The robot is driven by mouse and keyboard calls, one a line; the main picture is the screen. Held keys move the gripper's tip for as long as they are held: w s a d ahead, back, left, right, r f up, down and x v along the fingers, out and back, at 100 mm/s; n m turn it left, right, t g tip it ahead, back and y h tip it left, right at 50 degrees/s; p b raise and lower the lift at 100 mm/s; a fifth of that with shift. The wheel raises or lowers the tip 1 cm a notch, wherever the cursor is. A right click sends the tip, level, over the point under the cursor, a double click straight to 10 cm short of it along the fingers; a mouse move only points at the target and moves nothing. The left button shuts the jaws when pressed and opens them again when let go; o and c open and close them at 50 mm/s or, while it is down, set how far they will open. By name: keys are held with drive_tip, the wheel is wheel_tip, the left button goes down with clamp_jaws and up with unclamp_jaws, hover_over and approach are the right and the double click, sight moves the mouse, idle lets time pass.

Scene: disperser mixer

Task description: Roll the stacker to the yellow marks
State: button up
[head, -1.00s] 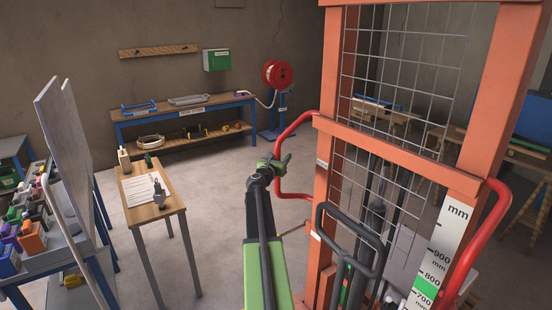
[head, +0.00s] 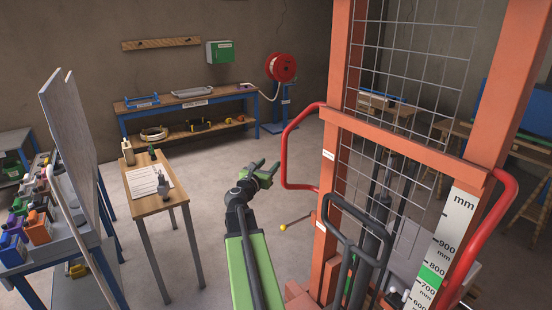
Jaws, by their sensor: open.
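The stacker (head: 410,149) is an orange mast frame with a wire mesh and a millimetre scale; it fills the right half of the head view. Its left red handle (head: 285,150) loops out toward my gripper, and its right red handle (head: 505,205) is at the right. A black tiller loop (head: 328,225) stands at its front. My gripper (head: 269,167) is open and empty, left of the left red handle and apart from it in the picture. The yellow marks are not in view.
A small wooden table (head: 165,205) with a paper and bottles stands left of my arm. A blue-legged workbench (head: 190,100) and a red hose reel (head: 281,67) are at the back wall.

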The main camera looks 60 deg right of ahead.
drive_tip(key=shift+s+a, duration=0.25)
drive_tip(key=shift+a, duration=1)
